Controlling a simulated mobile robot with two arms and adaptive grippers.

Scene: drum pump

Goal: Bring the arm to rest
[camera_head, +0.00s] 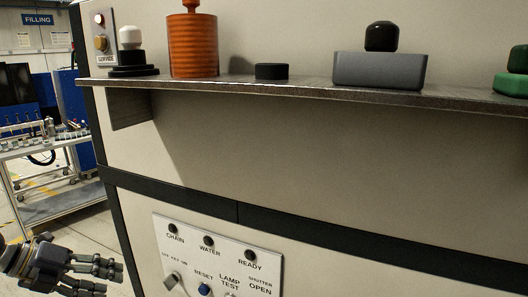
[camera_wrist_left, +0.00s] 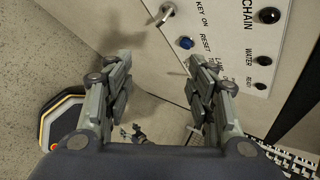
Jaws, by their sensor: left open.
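My left gripper (camera_head: 98,277) is at the lower left of the head view, left of the control panel (camera_head: 222,262) and apart from it. Its jaws are open with nothing between them. In the left wrist view the two fingers of the gripper (camera_wrist_left: 160,85) are spread, pointing towards the panel (camera_wrist_left: 225,45) and the machine face. The panel has a key switch (camera_wrist_left: 166,14), a blue reset button (camera_wrist_left: 186,43) and dark lamps labelled chain, water and ready. My right gripper is in neither view.
Above the panel, a metal shelf (camera_head: 300,90) juts out, bearing an orange ribbed cylinder (camera_head: 193,46), a black disc (camera_head: 271,71), a grey box (camera_head: 380,70) with a black knob, and a green item (camera_head: 512,82). A wheeled table (camera_head: 60,145) stands at the left. Open floor (camera_head: 95,228) lies between.

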